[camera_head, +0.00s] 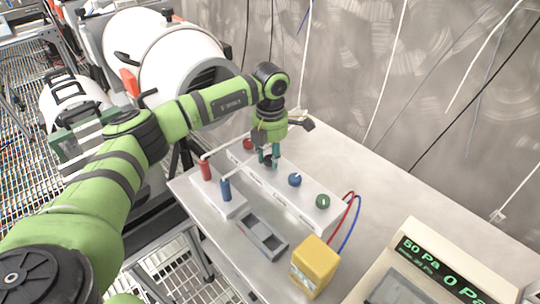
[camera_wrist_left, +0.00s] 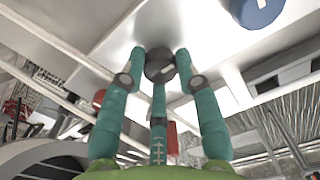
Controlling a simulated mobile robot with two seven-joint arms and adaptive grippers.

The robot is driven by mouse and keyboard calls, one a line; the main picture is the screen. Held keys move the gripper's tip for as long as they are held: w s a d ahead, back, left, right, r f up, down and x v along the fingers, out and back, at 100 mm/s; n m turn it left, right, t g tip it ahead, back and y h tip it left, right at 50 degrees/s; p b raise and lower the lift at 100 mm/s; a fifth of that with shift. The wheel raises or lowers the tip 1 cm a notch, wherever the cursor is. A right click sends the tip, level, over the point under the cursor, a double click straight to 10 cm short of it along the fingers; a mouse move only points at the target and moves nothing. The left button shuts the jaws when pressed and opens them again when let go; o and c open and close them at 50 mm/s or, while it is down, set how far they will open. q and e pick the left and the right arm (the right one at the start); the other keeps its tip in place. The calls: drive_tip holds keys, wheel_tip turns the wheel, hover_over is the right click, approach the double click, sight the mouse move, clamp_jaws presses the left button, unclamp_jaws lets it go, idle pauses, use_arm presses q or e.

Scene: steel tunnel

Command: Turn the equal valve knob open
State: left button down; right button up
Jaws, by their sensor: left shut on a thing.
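A white valve panel (camera_head: 310,214) on the table carries a row of round knobs. From back to front they are a red knob (camera_head: 248,144), a black knob (camera_head: 268,160), a blue knob (camera_head: 295,179) and a green knob (camera_head: 323,201). My left gripper (camera_head: 268,155) points down at the black knob, its teal fingers shut around it. In the left wrist view the left gripper's fingers (camera_wrist_left: 160,68) surround the black knob (camera_wrist_left: 159,62). The blue knob (camera_wrist_left: 257,10) is apart from them. The fingers partly hide the black knob. No label saying "equal" is readable. My right gripper is out of view.
A red cylinder (camera_head: 206,171) and a blue cylinder (camera_head: 225,190) stand on a block left of the panel. A grey tray (camera_head: 262,236), a yellow box (camera_head: 314,266) and a pressure display (camera_head: 440,272) reading 50 Pa and 0 Pa are nearer. A scratched metal wall (camera_head: 430,90) rises behind.

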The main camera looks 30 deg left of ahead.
sight(270, 158)
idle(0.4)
use_arm(q)
drive_tip(key=c, duration=0.9)
unclamp_jaws()
wheel_tip(270, 158, up, 12)
